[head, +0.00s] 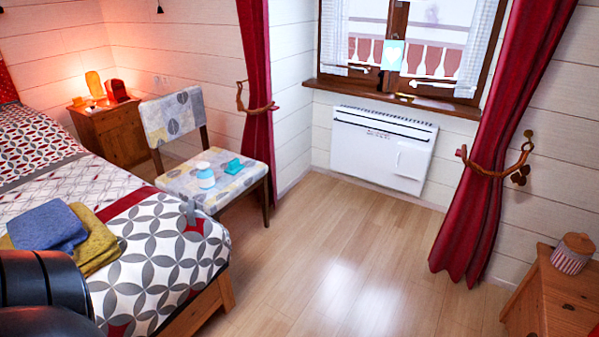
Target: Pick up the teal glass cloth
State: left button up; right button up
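A teal cloth (236,167) lies folded or bunched on the right part of the seat of a patterned chair (176,183). A small white bottle (206,179) with a blue-teal top stands on the same seat, just left of the cloth. Dark rounded parts of my own arm fill the bottom left corner of the head view.
The bed (155,262) fills the left, close to the chair, with a blue folded towel (47,225) and a yellow one (92,240) on it. A nightstand (108,133) stands behind. Open wooden floor (330,235) lies right of the chair; a wooden cabinet (555,297) stands at lower right.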

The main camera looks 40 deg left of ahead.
aim_at(235, 167)
jog(key=u, duration=0.3)
jog(key=i, duration=1.55)
jog(key=u, duration=1.3)
jog(key=i, duration=1.85)
jog(key=u, duration=1.8)
jog(key=i, duration=0.4)
jog(key=u, duration=0.3)
